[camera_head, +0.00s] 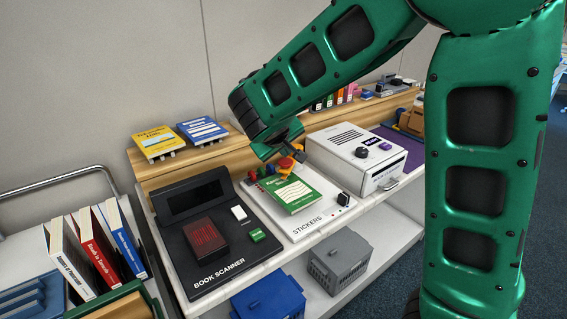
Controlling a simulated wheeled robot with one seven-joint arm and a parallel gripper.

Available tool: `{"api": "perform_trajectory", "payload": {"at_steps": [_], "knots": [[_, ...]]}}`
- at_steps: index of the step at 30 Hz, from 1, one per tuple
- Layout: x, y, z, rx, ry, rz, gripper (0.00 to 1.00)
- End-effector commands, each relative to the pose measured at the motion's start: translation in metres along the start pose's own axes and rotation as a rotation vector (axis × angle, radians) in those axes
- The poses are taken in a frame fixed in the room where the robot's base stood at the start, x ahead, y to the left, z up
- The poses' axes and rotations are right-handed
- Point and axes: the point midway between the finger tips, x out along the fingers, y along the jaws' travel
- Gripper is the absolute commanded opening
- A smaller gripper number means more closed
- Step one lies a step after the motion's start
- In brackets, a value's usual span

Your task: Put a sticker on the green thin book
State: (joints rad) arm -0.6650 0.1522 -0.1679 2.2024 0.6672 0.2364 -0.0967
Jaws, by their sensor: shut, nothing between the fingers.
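The green thin book (293,193) lies flat on the white stickers station (318,219), whose front edge reads STICKERS. Small coloured pieces, red, blue and green, stand along the back of the station behind the book. My gripper (290,158) is shut above the back edge of the book, by an orange-red piece (286,163) that shows just under the fingers. I cannot tell whether the fingers touch that piece. My green arm reaches in from the upper right and hides part of the shelf behind.
Yellow (158,142) and blue (202,130) books lie on the wooden ledge behind. Upright books (98,250) stand at lower left. Grey (340,256) and blue (268,299) crates sit below.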

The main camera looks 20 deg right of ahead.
Motion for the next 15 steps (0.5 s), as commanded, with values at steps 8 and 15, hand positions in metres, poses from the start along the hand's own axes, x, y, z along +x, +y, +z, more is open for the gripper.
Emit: {"api": "perform_trajectory", "payload": {"at_steps": [8, 15], "knots": [[0.0003, -0.0004, 0.0003, 0.0, 0.0, 0.0, 0.0], [0.0042, -0.0036, 0.004, 0.0, -0.001, 0.0, 0.0]]}}
